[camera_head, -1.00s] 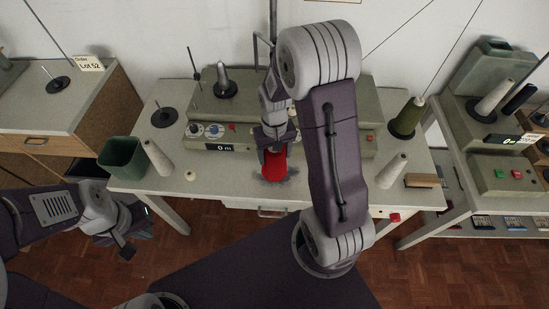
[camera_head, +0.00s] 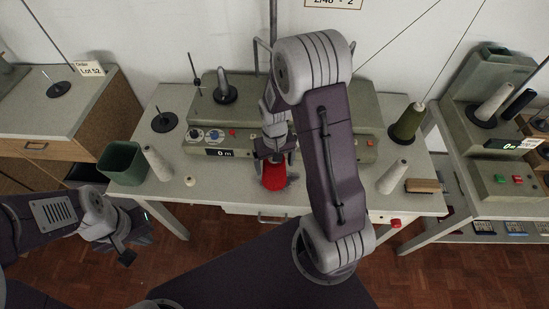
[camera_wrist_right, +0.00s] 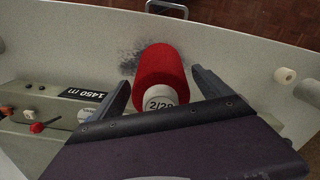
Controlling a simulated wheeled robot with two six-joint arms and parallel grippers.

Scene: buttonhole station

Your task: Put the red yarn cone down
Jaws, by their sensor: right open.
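The red yarn cone (camera_head: 274,177) stands on the table near its front edge, below the winding machine. In the right wrist view the red yarn cone (camera_wrist_right: 161,78) shows a white tip end with a printed label. My right gripper (camera_head: 274,158) is just above and around the cone's upper part. In the right wrist view its two fingers (camera_wrist_right: 160,88) are spread, one on each side of the cone, with gaps between. My left gripper (camera_head: 124,250) is low at the left, away from the table; its finger opening is not clear.
The winding machine (camera_head: 300,117) stands behind the cone. A green bin (camera_head: 122,164) and a grey-white cone (camera_head: 158,163) are at the left of the table. Another pale cone (camera_head: 393,177) and a wooden block (camera_head: 424,186) are at the right. A dark smudge lies beside the red cone.

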